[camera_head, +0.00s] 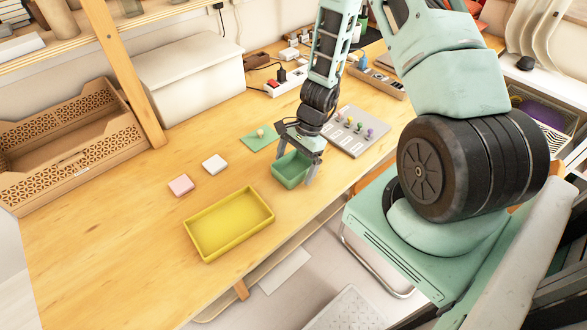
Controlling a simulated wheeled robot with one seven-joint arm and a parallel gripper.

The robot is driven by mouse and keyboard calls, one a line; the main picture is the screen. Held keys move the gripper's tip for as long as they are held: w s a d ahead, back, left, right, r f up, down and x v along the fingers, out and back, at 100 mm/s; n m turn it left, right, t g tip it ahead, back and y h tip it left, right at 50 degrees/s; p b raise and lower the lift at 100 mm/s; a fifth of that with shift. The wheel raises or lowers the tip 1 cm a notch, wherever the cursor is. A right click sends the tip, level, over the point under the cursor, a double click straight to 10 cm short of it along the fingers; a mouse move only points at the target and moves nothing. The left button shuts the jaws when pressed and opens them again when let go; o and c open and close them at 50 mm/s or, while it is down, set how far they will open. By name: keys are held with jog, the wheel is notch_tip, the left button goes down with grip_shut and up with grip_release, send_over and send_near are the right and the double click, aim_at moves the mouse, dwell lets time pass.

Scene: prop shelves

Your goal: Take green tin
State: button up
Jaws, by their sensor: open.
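The green tin (287,173) is a small open-topped box on the wooden table, right of the yellow tray. My gripper (296,164) is low over the tin and points down. It is open, with one finger near the tin's far left side and the other near its right side. The gripper hides part of the tin's far rim. I cannot tell whether the fingers touch it.
A yellow tray (189,226) lies near the table's front edge. A pink block (181,185), a white block (215,164) and a green plate with a knob (259,139) lie left of the tin. A grey pegboard (366,143) is to its right.

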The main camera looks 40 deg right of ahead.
jog(key=shift+f, duration=0.1)
jog(key=c, duration=1.1)
jog(key=shift+c, duration=0.2)
